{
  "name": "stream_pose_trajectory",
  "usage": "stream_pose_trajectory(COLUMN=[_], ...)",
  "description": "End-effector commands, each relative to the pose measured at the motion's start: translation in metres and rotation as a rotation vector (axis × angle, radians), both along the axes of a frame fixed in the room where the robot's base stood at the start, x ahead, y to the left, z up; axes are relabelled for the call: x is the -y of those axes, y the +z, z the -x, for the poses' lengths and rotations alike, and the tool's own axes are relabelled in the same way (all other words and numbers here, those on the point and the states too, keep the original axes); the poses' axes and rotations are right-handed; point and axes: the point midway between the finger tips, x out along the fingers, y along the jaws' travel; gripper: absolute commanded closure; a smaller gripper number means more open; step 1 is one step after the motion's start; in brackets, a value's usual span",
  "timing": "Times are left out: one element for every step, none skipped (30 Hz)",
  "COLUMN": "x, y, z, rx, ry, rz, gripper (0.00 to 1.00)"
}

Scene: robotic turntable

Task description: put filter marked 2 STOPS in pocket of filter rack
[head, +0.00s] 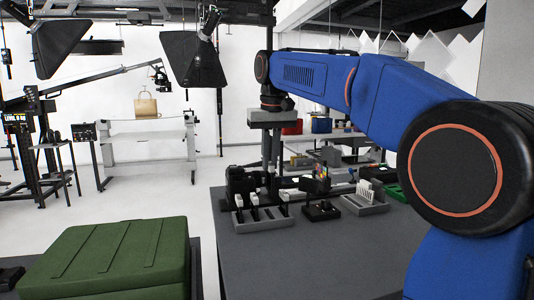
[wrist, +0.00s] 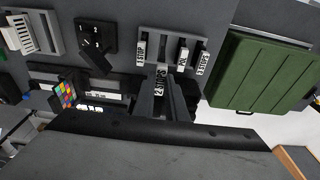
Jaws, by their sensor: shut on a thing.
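My gripper (wrist: 165,92) is shut on a dark filter with a white label (wrist: 160,78) in the wrist view. The label reads like STOPS; its number is too small to read surely. The grey filter rack (wrist: 172,34) lies just beyond the fingertips, with labelled filters standing in it: one like 1 STOP (wrist: 140,52), one like POL (wrist: 183,57) and another STOPS (wrist: 203,63). The held filter is near the rack's near edge, by a gap between labels. I cannot tell whether it touches the rack. In the head view the rack (head: 240,228) stands near the table's left edge.
A black numbered block (wrist: 96,38) and a grey holder with white cards (wrist: 57,36) stand left of the rack in the wrist view. A colour chart (wrist: 66,92) is nearby. A green case (head: 110,255) stands left of the grey table (head: 330,250), whose front is clear.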

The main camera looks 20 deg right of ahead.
Motion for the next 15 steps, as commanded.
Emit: stream_pose_trajectory(x=[0.0001,0.0001,0.0001,0.0001,0.0001,0.0001,0.0001,0.0001,0.0002,0.0002,0.0002,0.0002,0.0002,0.0002,0.0002], y=[-0.0013,-0.0017,-0.0019,-0.002,-0.002,-0.0019,-0.0019,-0.0017,-0.0016,-0.0017,-0.0018,-0.0021,-0.0027,-0.0033,-0.0046], z=[0.0019,0.0025,0.0028,0.0029,0.0029,0.0029,0.0029,0.0028,0.0028,0.0028,0.0028,0.0028,0.0028,0.0028,0.0028], rx=[-0.001,-0.001,-0.001,-0.001,-0.001,-0.001,-0.001,-0.001,-0.001,-0.001,-0.001,-0.001,-0.001,-0.001,-0.001], ry=[0.0,0.0,0.0,0.0,0.0,0.0,0.0,0.0,0.0,0.0,0.0,0.0,0.0,0.0,0.0], rz=[0.0,0.0,0.0,0.0,0.0,0.0,0.0,0.0,0.0,0.0,0.0,0.0,0.0,0.0,0.0], gripper=[1.0,1.0,1.0,1.0,1.0,1.0,1.0,1.0,1.0,1.0,1.0,1.0,1.0,1.0,1.0])
